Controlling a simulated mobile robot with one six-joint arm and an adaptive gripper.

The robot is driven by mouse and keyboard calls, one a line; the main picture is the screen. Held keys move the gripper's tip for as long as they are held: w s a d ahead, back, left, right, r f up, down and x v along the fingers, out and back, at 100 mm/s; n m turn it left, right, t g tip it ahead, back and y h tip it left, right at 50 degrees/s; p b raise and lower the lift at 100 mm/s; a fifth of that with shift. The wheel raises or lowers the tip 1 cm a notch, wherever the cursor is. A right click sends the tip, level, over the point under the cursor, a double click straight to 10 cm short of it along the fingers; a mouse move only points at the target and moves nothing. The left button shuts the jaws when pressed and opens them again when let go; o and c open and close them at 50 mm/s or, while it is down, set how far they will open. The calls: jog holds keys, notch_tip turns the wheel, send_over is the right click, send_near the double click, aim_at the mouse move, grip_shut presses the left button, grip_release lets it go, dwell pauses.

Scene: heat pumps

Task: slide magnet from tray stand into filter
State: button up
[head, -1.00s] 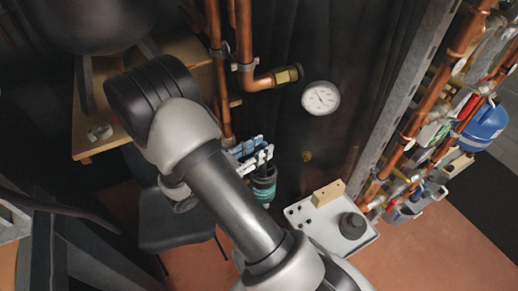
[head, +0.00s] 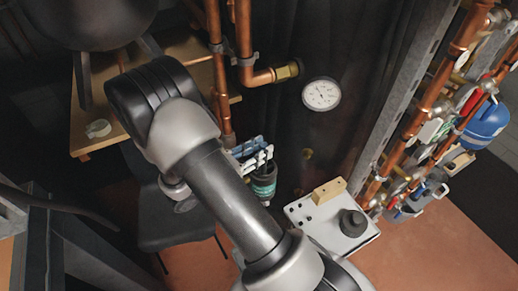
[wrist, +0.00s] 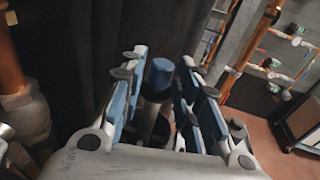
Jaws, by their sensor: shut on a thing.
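My gripper (head: 254,152) shows in the head view beside the copper pipe, partly hidden behind my arm. In the wrist view my gripper (wrist: 165,95) has its blue-padded fingers on either side of the magnet, a grey rod with a blue cap (wrist: 160,72), and is shut on it. A dark cylinder with a teal band, which looks like the filter (head: 264,182), is just below my fingers in the head view. I cannot tell whether the magnet's lower end is inside it. The tray stand (head: 325,228) is at the lower right of the gripper.
The tray stand carries a wooden block (head: 328,191) and a dark round piece (head: 352,222). A copper pipe (head: 222,95) runs close behind the gripper. A round gauge (head: 321,94) is on the dark wall. More piping and a blue vessel (head: 486,122) are at the right.

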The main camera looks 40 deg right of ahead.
aim_at(259, 172)
jog(key=shift+f, duration=0.25)
dwell(0.4)
jog(key=shift+f+b, duration=0.7)
jog(key=shift+f, duration=0.05)
jog(key=shift+f, duration=0.35)
jog(key=shift+f+b, duration=0.75)
jog(key=shift+f, duration=0.25)
dwell(0.3)
jog(key=shift+f+b, duration=0.75)
jog(key=shift+f, duration=0.05)
jog(key=shift+f, duration=0.25)
